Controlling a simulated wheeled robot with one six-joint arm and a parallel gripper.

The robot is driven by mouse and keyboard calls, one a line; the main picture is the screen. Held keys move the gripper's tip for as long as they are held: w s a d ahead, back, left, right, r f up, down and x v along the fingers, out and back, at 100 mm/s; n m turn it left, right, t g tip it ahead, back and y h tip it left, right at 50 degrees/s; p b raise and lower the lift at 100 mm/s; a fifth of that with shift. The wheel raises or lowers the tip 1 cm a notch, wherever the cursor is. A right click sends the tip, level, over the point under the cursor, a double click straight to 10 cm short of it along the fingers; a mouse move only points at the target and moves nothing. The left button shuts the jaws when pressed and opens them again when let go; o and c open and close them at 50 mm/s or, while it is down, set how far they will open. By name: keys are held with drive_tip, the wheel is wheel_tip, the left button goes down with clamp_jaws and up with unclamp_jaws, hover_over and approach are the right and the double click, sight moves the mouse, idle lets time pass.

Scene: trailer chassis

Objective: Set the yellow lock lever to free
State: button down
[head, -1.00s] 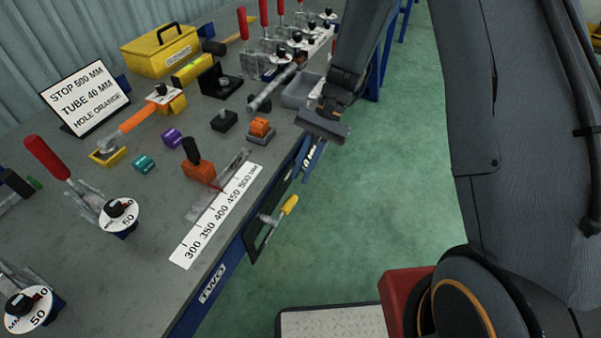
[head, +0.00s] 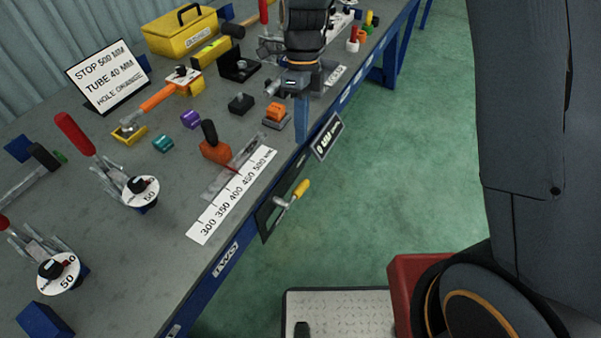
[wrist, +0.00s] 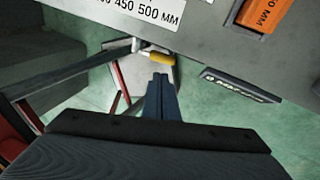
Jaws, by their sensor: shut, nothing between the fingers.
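The yellow lock lever (head: 302,188) is a yellow grip on a metal rod, mounted on a dark plate (head: 268,220) at the bench's front side, below the ruler strip. It also shows in the wrist view (wrist: 161,57), just beyond my fingertips in the picture. My gripper (head: 301,138) points down at the bench's front edge, above and to the right of the lever in the head view. In the wrist view its blue fingers (wrist: 161,80) are closed together and hold nothing. I cannot tell how far they are from the lever, but they look apart from it.
A white ruler strip (head: 232,196) runs along the bench edge beside an orange stop block (head: 215,151). An orange block (head: 275,112) stands near my gripper. A dark sign (head: 327,137) hangs off the front edge.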

drive_tip(key=m, duration=0.1)
drive_tip(key=p, duration=0.4)
approach(301, 186)
drive_tip(key=shift+m, duration=0.3)
drive_tip(key=x, duration=0.6)
drive_tip(key=shift+a+f, duration=0.15)
drive_tip(key=shift+f, duration=0.05)
drive_tip(key=shift+s, duration=0.1)
